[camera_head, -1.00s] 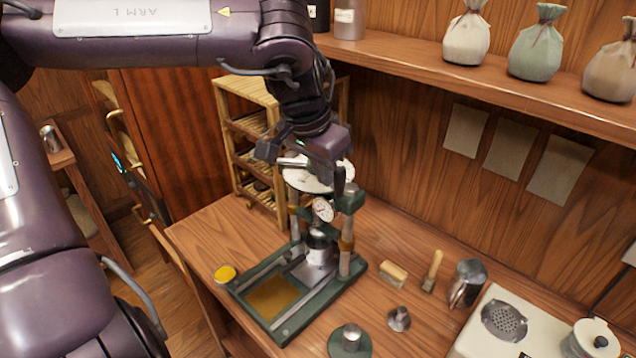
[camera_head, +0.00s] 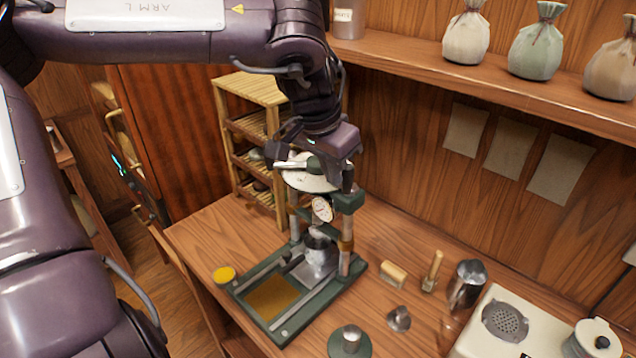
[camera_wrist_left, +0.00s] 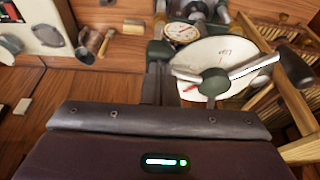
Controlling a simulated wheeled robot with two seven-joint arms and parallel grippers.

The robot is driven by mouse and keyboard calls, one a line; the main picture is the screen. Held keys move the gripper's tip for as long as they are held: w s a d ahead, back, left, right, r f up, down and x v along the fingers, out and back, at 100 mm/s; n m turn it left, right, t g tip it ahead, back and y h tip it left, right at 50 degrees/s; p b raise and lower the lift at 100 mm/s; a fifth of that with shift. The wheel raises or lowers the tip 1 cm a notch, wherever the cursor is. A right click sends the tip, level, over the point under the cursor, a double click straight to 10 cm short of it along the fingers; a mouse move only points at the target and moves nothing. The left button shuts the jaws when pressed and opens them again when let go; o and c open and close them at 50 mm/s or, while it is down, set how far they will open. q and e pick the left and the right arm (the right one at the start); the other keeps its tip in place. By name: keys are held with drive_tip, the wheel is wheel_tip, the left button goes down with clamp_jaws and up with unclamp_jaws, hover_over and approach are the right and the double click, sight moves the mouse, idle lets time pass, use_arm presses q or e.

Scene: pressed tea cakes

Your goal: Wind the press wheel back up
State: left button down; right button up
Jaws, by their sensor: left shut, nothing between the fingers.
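The tea press (camera_head: 345,205) stands on the table with a green frame. Its pale round plate (camera_head: 308,183) sits on top, with a green hub and silver arms of the press wheel (camera_head: 290,163) above it. The wheel also shows in the left wrist view (camera_wrist_left: 214,80), with a dark knob on one arm and a red pointer near the hub. My left gripper (camera_head: 345,185) is at the top of the press, beside the wheel, shut and empty. Its fingertips are partly hidden. A silver mould (camera_head: 315,268) stands under the press. My right gripper is not in view.
A gauge (camera_head: 322,209) faces front on the press. A bamboo rack (camera_head: 240,150) stands behind it at the left. A brush (camera_head: 432,272), a metal jug (camera_head: 466,284) and a hotplate unit (camera_head: 510,320) lie to the right. A shelf (camera_head: 400,58) with sacks runs above.

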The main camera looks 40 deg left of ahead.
use_arm(q)
drive_tip(key=w+p+v, duration=0.1)
drive_tip(key=p+v, duration=0.3)
drive_tip(key=v, duration=0.3)
drive_tip(key=shift+a+r+p, duration=0.2)
drive_tip(key=shift+r+p, duration=0.2)
drive_tip(key=shift+s, duration=0.1)
